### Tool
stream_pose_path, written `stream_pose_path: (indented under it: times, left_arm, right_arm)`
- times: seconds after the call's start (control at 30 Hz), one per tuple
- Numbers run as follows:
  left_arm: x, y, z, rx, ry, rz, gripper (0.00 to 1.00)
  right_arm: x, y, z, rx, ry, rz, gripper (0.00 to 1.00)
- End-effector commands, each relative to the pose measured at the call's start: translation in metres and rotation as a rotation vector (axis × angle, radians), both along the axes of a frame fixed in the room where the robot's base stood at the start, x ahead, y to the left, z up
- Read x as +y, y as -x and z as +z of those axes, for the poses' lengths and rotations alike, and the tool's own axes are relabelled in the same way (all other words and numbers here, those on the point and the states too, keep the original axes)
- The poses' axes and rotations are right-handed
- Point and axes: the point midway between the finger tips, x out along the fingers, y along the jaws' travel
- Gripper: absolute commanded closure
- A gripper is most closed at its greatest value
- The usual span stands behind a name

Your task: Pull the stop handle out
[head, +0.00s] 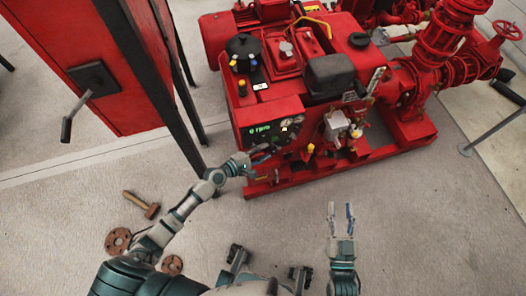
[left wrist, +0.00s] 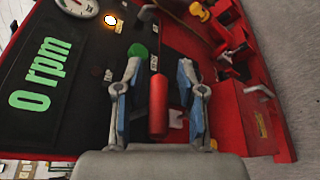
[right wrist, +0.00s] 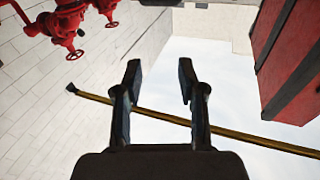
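The stop handle (left wrist: 157,105) is a red cylinder on a thin rod, sticking out from the black control panel (left wrist: 70,45) in the left wrist view. My left gripper (left wrist: 158,85) is open with its fingers on either side of the handle, with visible gaps to it. In the head view my left gripper (head: 264,158) is at the lower panel front of the red pumpset (head: 290,100), and the handle is hard to make out there. My right gripper (head: 341,212) is open and empty above the bare floor; it also shows open in the right wrist view (right wrist: 158,80).
The panel shows a green "0 rpm" display (left wrist: 38,75), a gauge (left wrist: 78,6) and a lit lamp (left wrist: 110,20). A red cabinet (head: 100,60) with dark posts stands left of the pumpset. A hammer (head: 142,205) and round flanges (head: 118,240) lie on the floor.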

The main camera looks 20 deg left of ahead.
Motion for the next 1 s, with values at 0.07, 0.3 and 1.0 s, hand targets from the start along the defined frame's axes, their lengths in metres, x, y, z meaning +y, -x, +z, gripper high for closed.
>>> stream_pose_path:
  times: [0.07,0.3,1.0]
  left_arm:
    - [0.0002,0.0001,0.0000,0.000,0.000,0.000,0.71]
    - [0.0007,0.0003,-0.0008,0.001,-0.001,0.000,1.00]
    - [0.0000,0.0029,-0.0010,0.002,-0.002,0.002,0.61]
  right_arm:
    - [0.0000,0.0000,0.0001,0.000,0.000,0.000,0.60]
    - [0.0002,0.0000,0.0001,-0.001,-0.001,0.000,0.60]
    - [-0.0003,0.0003,-0.0073,0.049,0.014,0.000,0.60]
